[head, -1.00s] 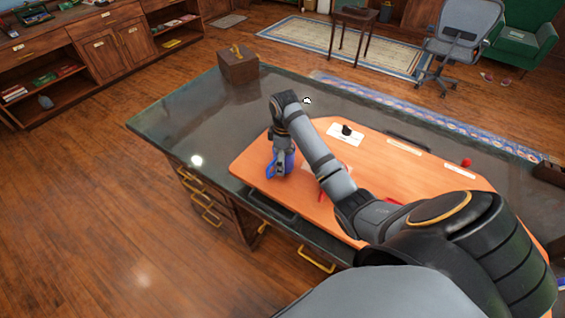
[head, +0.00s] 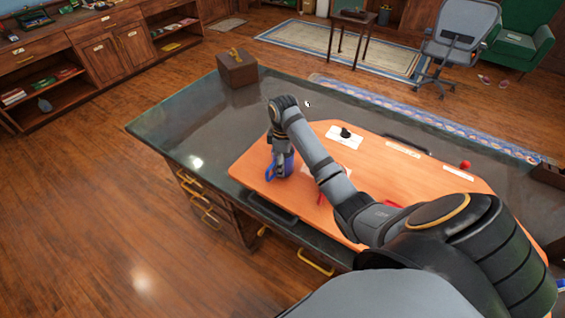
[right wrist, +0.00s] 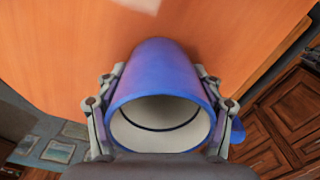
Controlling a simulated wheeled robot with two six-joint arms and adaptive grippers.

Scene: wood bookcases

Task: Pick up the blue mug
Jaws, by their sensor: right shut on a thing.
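The blue mug (head: 287,163) is at the left end of the orange board on the desk, in the head view. Its body is partly hidden by my right gripper (head: 281,160). In the right wrist view the mug (right wrist: 165,72) shows its blue side and its open white mouth, with part of the handle at the lower right. My right gripper (right wrist: 160,130) has one finger on each side of the mug and is shut on it. I cannot tell whether the mug's base touches the board. My left gripper is not in view.
The orange board (head: 255,165) lies on a dark desk (head: 190,115). A black knob-like item (head: 345,133), a red ball (head: 465,164) and white labels are on the board. A brown box (head: 237,70) stands at the desk's far left corner. The desk's left part is clear.

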